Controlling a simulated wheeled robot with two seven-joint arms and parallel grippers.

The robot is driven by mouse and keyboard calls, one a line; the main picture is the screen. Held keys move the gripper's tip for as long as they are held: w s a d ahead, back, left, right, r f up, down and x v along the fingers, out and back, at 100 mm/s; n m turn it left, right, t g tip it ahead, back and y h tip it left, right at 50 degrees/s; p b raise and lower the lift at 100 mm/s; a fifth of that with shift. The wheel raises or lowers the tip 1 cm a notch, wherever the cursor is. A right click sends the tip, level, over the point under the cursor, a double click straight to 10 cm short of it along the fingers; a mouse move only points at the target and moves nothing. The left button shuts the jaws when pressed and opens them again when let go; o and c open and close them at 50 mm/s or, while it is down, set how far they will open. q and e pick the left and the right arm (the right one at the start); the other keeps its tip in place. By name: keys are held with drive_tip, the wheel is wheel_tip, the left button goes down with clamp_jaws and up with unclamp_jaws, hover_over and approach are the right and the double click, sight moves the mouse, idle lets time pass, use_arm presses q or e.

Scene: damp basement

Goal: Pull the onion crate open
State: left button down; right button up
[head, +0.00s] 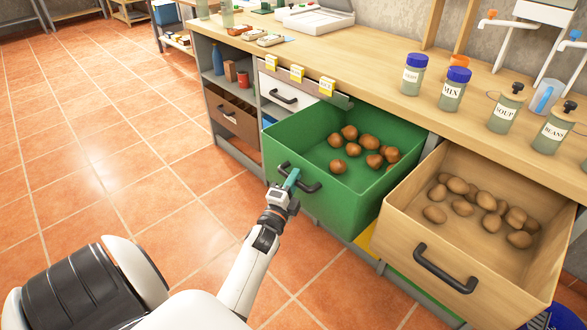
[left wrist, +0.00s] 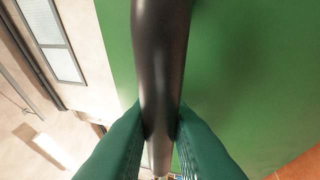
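A green crate (head: 335,185) stands pulled out from under the counter, with several round brown onion-like vegetables (head: 373,143) inside. Its black bar handle (head: 310,184) is on the front face. My left gripper (head: 291,179) is at this handle. In the left wrist view, its two teal fingers lie against both sides of the dark handle bar (left wrist: 160,75), shut on it, with the green front (left wrist: 235,65) behind. My right gripper is not in view.
A wooden crate (head: 465,270) of brown oval vegetables also stands open at right, beside the green one. A white drawer (head: 283,95) and a brown crate (head: 233,118) are at left. Labelled jars (head: 453,90) stand on the counter (head: 390,80). The tiled floor at left is clear.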

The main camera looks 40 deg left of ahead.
use_arm(q)
drive_tip(key=c, duration=1.6)
unclamp_jaws()
drive_tip(key=shift+a, duration=0.1)
drive_tip(key=shift+c, duration=0.2)
drive_tip(key=v, duration=1.2)
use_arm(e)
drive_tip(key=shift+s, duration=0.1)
